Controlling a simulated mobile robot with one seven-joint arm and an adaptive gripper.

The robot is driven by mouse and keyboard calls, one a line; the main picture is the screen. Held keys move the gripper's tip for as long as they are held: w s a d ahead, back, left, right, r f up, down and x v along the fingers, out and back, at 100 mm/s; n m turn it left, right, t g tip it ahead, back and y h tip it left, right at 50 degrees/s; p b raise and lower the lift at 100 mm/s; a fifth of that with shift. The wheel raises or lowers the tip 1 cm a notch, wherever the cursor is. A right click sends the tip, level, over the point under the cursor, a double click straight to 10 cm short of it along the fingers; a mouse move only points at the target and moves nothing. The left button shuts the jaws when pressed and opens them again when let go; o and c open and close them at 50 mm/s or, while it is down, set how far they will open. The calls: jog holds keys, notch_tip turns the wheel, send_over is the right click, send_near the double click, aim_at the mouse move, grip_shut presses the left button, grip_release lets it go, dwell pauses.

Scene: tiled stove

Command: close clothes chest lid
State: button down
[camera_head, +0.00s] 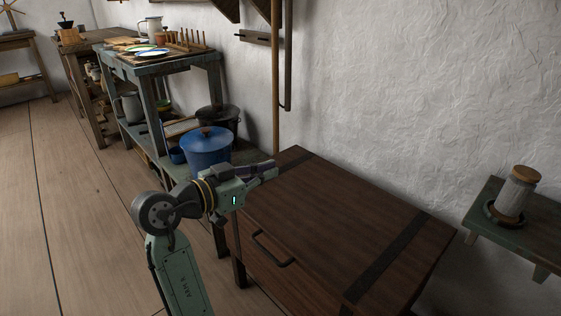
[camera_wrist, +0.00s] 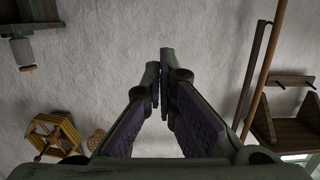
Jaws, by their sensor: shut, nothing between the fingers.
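The clothes chest (camera_head: 330,218) is dark brown wood with darker bands across its top. Its lid lies flat, and no gap under the lid shows in the head view. A dark handle (camera_head: 268,250) is on its front. My gripper (camera_head: 275,169) is over the chest's far left corner, pointing right. Whether it touches the lid I cannot tell. In the wrist view my gripper (camera_wrist: 163,95) is shut and empty, with the white wall behind it. The chest does not show in the wrist view.
A shelf table (camera_head: 175,65) with dishes and a blue pot (camera_head: 206,148) stands left of the chest. A green side table (camera_head: 535,225) holding a jar (camera_head: 516,195) stands at the right. Poles (camera_head: 276,80) lean on the wall behind. The floor at the left is clear.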

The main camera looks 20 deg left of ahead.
jog(key=f, duration=0.1)
jog(key=s+f+b, duration=0.1)
jog(key=f, duration=0.1)
jog(key=shift+s+a+f, duration=0.2)
jog(key=shift+s+a, duration=0.15)
